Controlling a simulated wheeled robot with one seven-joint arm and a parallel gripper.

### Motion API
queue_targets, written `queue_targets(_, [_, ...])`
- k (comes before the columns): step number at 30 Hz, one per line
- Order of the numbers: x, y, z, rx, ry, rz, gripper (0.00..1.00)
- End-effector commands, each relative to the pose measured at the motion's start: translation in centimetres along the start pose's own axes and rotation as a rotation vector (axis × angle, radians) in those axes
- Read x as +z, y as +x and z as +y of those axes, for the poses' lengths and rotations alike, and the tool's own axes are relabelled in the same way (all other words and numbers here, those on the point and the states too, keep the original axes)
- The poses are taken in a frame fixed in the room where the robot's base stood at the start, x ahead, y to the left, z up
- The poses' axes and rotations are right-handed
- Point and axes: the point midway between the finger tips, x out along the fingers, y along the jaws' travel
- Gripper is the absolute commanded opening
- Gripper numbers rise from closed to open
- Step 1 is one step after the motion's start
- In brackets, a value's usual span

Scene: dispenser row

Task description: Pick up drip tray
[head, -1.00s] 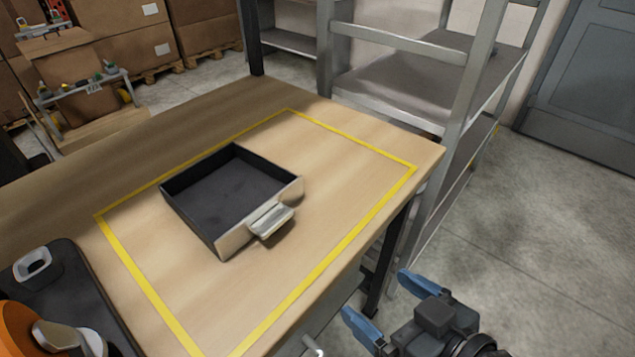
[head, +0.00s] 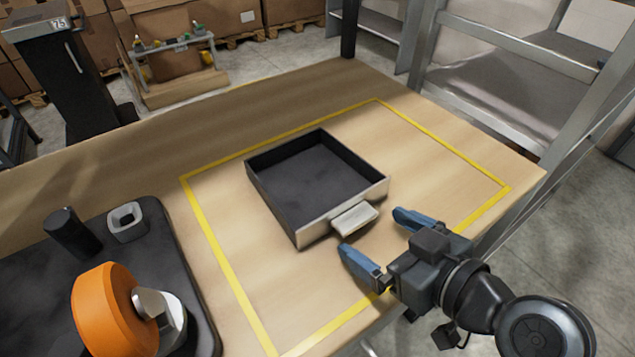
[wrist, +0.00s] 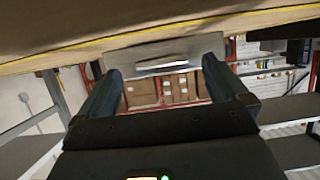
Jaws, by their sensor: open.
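The drip tray (head: 312,180) is a black, open, square box with a pale metal front and a block-shaped handle (head: 354,217). It sits on the wooden table inside a yellow outline, and it looks empty. My gripper (head: 372,232) is open, its blue fingers just short of the handle at the tray's front right. In the wrist view the tray's front (wrist: 165,55) and handle (wrist: 162,64) show ahead, between and slightly above my open fingers (wrist: 166,84). Nothing is between the fingers.
A black mat (head: 185,255) at the left holds an orange round device (head: 112,310), a dark cylinder (head: 72,233) and a small square cup (head: 127,222). A metal shelf rack (head: 510,75) stands beyond the table's right edge. The outlined area around the tray is clear.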

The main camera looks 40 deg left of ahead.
Motion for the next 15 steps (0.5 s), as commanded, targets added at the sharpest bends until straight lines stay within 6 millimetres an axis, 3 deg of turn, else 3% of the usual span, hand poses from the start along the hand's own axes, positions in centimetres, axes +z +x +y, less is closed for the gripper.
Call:
queue_targets(7, [-0.1,3.3,-0.2,-0.002,0.001,-0.001,1.0])
queue_targets(15, [0.0,3.8,-0.1,0.001,0.0,-0.001,1.0])
